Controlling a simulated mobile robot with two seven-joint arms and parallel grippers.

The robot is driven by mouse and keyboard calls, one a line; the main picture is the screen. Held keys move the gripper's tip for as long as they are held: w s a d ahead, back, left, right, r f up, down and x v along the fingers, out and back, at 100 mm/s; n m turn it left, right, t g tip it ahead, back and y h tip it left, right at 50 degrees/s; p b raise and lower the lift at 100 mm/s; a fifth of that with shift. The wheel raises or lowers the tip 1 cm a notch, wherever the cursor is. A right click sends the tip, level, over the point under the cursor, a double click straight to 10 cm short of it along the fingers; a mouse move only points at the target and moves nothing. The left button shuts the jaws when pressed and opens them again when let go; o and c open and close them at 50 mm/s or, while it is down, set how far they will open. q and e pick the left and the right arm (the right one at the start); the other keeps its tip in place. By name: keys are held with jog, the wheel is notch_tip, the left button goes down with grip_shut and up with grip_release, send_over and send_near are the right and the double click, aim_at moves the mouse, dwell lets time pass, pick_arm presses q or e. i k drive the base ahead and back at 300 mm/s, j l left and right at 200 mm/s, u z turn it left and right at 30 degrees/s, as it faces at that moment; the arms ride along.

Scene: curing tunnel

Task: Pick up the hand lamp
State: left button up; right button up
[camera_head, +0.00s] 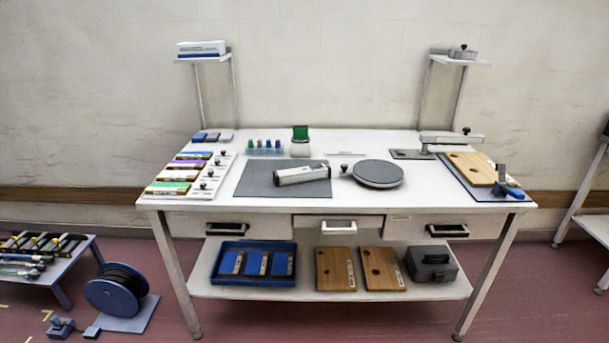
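A silver-grey cylindrical body, which looks like the hand lamp (301,175), lies on its side on the dark grey mat (255,181) in the middle of the white table (420,195). Its long axis runs nearly left to right, its right end slightly farther back. Nothing covers it. Neither of my grippers is in view.
Right of the lamp stand a small black-knobbed piece (344,168) and a round grey turntable (378,174). A wooden board (472,168) lies at the right. Two raised shelves (203,58) (460,61) stand behind.

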aim_at(302, 174)
jog(key=i+j, duration=0.15)
jog(key=j, duration=0.2)
jog(key=i+j, duration=0.15)
jog(key=j, duration=0.2)
jog(key=i+j, duration=0.15)
jog(key=j, duration=0.2)
jog(key=i+j, duration=0.2)
jog(key=j, duration=0.2)
jog(key=i+j+z, duration=0.1)
jog(key=j, duration=0.25)
jog(key=i+j, duration=0.2)
jog(key=j, duration=0.15)
jog(key=i+j, duration=0.15)
jog(key=j, duration=0.2)
jog(key=i+j, duration=0.1)
jog(key=j, duration=0.3)
